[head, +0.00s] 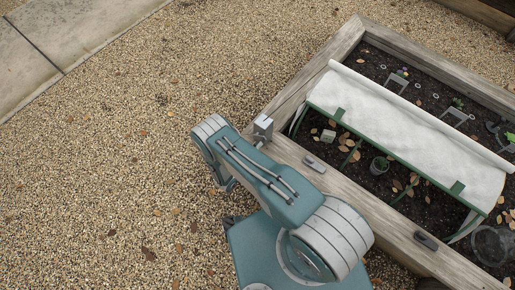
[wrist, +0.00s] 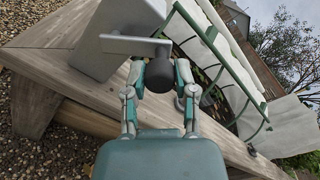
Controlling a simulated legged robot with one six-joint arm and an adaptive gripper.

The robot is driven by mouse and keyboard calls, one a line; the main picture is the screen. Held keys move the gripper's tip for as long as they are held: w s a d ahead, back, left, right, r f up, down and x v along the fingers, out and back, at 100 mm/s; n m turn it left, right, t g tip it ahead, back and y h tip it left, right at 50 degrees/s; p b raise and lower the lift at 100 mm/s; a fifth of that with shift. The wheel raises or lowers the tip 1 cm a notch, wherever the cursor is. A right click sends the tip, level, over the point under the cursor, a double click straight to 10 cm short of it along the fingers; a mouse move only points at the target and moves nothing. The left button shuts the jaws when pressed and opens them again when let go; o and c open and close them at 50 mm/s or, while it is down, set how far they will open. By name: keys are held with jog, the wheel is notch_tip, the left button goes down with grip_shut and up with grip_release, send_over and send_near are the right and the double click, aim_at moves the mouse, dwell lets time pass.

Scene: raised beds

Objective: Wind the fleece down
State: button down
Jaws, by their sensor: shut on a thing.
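The white fleece (head: 405,125) lies over the top of a green hoop frame (head: 390,153) in the raised bed. A thick, roll-like edge runs along its far side. Below the front rail the side is open, showing soil and plants. A grey winder box (head: 263,127) stands at the bed's near left corner; in the wrist view, the box (wrist: 118,20) has a flat crank arm (wrist: 128,45) with a dark round knob (wrist: 157,77). My gripper (wrist: 161,82) is shut on the knob, one finger on each side. In the head view my own arm hides the gripper.
The bed's timber edge (head: 340,45) runs around dark soil. Two small metal fittings (head: 314,164) (head: 426,240) lie on the near edge. Gravel (head: 110,170) is clear at left, with paving (head: 30,50) beyond.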

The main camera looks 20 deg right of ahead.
jog(key=w+a+n, duration=0.5)
jog(key=w+n, duration=0.1)
jog(key=n, duration=1.3)
jog(key=shift+w+f+g+h, duration=0.2)
jog(key=shift+w+g+h, duration=0.1)
jog(key=shift+h, duration=0.1)
jog(key=c, duration=0.6)
grip_release()
jog(key=shift+o, duration=0.9)
jog(key=shift+w+r, duration=0.1)
